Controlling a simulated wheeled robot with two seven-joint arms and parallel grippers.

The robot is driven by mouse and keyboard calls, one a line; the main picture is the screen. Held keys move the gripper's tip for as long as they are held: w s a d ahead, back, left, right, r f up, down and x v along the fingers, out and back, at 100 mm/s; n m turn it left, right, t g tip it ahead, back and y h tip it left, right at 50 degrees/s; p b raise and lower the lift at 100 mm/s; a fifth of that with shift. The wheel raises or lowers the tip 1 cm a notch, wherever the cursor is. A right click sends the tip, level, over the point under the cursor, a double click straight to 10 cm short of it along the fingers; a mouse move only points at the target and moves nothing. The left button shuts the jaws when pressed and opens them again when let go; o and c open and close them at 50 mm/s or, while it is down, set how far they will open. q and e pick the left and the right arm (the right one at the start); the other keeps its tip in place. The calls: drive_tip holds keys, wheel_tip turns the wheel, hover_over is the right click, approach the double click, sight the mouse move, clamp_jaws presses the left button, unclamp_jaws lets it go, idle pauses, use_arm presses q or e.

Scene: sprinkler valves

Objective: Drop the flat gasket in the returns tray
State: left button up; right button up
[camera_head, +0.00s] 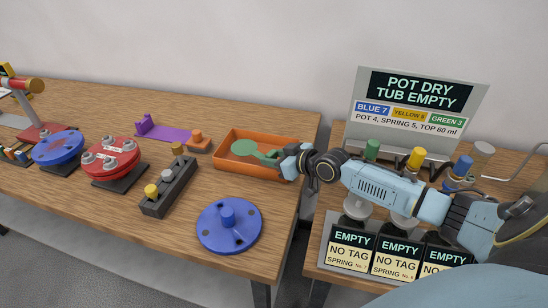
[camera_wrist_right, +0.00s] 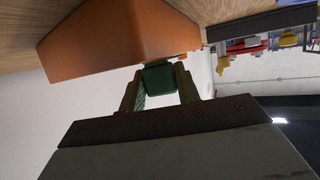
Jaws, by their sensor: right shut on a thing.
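The flat gasket (camera_head: 245,147) is green, with a round flat end and a narrower tab. It shows over the orange tray (camera_head: 245,170), which I take as the returns tray. My right gripper (camera_head: 279,158) comes in from the right and is shut on the tab. In the right wrist view a green block-like part (camera_wrist_right: 160,78) sits between the two fingertips, and the orange tray's outer wall (camera_wrist_right: 120,38) is close beyond them. I cannot tell whether the gasket touches the tray floor. My left gripper is not in view.
A blue flanged disc (camera_head: 230,236) lies in front of the tray. A dark block with several knobs (camera_head: 167,190), a red flange (camera_head: 110,160) and a blue flange (camera_head: 58,148) stand left. A purple bracket (camera_head: 165,133) lies behind. A sign (camera_head: 415,105) stands on the right table.

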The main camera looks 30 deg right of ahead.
drive_tip(key=shift+f, duration=0.35)
drive_tip(key=o, duration=1)
drive_tip(key=shift+c, duration=0.2)
drive_tip(key=shift+r, duration=0.3)
drive_tip(key=p+v, duration=0.2)
drive_tip(key=v, duration=0.5)
drive_tip(key=shift+s+r, duration=0.25)
drive_tip(key=shift+r, duration=0.2)
drive_tip(key=shift+d, duration=0.1)
